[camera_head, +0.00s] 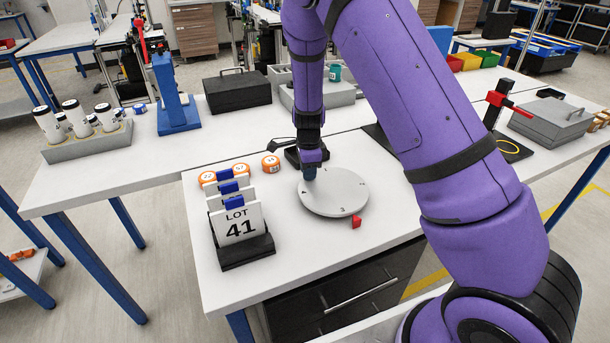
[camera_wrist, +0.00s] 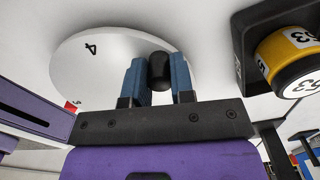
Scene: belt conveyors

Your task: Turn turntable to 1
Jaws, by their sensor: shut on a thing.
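The turntable (camera_head: 338,186) is a round light grey disc lying flat on the white table. My gripper (camera_head: 309,175) points down at the disc's back left rim. In the wrist view, its blue fingers (camera_wrist: 159,82) are shut on a black upright knob (camera_wrist: 158,66) on the disc.
A black holder with LOT 41 cards (camera_head: 238,222) stands left of the turntable. Orange-capped round pieces (camera_head: 271,164) lie behind it. The table front is clear.

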